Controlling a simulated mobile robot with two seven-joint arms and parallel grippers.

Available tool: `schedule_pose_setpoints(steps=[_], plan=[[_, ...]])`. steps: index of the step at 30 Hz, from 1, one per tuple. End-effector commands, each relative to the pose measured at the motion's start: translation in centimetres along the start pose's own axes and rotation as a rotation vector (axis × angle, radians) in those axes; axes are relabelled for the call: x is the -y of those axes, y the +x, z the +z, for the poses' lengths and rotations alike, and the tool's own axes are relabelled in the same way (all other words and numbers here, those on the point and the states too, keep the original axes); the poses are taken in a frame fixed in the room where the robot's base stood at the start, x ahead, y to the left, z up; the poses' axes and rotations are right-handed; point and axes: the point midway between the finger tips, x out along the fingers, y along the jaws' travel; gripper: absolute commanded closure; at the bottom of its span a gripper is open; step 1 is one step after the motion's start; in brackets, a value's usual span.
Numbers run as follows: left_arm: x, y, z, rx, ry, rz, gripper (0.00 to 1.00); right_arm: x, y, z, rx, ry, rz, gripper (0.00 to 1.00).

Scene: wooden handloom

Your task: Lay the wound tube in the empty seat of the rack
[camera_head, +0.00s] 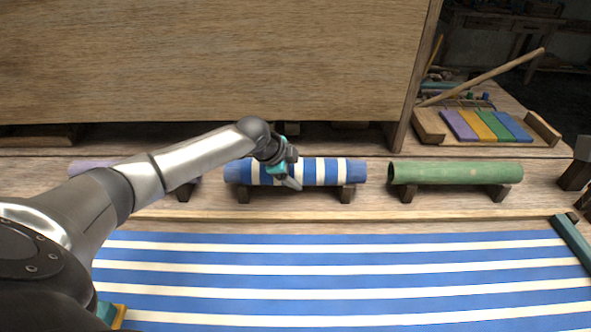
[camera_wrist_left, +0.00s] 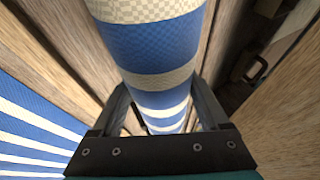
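The wound tube (camera_head: 327,171), wrapped in blue and cream stripes, lies level across two dark blocks of the middle seat (camera_head: 346,194) of the rack. The left wrist view shows the tube (camera_wrist_left: 152,47) running between the two fingers of my left gripper (camera_wrist_left: 162,100). One finger is on each side, very close to its surface. I cannot tell whether they press on it. In the head view my left gripper (camera_head: 287,173) is over the tube, left of its middle, hiding part of it. My right gripper is not in view.
A green tube (camera_head: 455,173) rests in the right seat and a purple tube (camera_head: 92,166) in the left one, partly behind my arm. Striped cloth (camera_head: 350,268) lies in front. A wooden panel (camera_head: 210,60) stands behind. A tray of coloured strips (camera_head: 485,126) is at back right.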

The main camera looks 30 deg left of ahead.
Motion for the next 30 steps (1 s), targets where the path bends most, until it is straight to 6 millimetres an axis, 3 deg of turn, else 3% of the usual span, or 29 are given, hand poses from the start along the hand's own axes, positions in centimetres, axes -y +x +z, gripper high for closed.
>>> schedule_pose_setpoints(steps=[6, 17, 23, 30], plan=[[0.1, -0.1, -0.1, -0.002, 0.0, -0.002, 0.0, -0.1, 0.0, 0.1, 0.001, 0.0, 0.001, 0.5], [0.0, -0.8, 0.0, 0.001, 0.001, 0.0, 0.0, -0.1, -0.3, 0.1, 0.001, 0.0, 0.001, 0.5], [0.1, -3.8, 0.0, 0.001, 0.002, -0.002, 0.0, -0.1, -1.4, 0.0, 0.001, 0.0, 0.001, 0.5], [0.1, -8.7, 0.0, 0.002, 0.004, -0.001, 0.0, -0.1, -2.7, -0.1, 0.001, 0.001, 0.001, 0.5]])
